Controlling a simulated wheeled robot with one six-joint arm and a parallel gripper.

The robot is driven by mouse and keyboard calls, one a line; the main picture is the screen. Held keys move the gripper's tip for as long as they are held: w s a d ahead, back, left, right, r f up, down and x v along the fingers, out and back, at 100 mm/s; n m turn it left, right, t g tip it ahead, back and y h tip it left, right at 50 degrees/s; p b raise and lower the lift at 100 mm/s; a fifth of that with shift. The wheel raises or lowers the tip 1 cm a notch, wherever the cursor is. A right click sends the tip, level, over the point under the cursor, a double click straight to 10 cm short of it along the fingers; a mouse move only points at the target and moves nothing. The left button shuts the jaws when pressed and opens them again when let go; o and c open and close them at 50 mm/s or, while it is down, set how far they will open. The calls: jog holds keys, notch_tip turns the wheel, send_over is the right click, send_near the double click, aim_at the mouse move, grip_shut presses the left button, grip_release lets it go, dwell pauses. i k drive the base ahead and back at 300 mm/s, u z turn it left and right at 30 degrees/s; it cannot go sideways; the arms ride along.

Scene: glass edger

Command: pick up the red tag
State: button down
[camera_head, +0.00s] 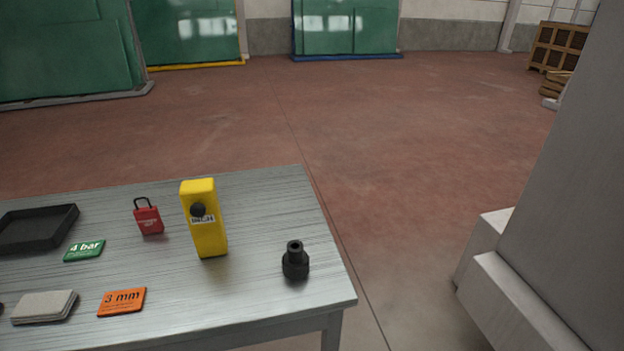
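A red tag (149,220) with a black loop at its top is on the grey metal table (250,310). It looks like a small padlock with white lettering on its front. It stands left of a yellow block and behind a green card. Nothing covers it in the head view. My gripper does not show in this view.
The yellow block (205,228) stands close to the tag's right. A black fitting (295,263), green "4 bar" card (84,251), orange "3 mm" card (122,302), grey pads (44,306) and a black tray (36,228) share the table. A grey machine (570,200) stands right.

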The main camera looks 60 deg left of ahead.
aim_at(148, 220)
jog(key=u, duration=2.8)
jog(key=k, duration=0.45)
jog(key=u, duration=0.5)
jog(key=i, duration=1.5)
jog(key=z, duration=0.25)
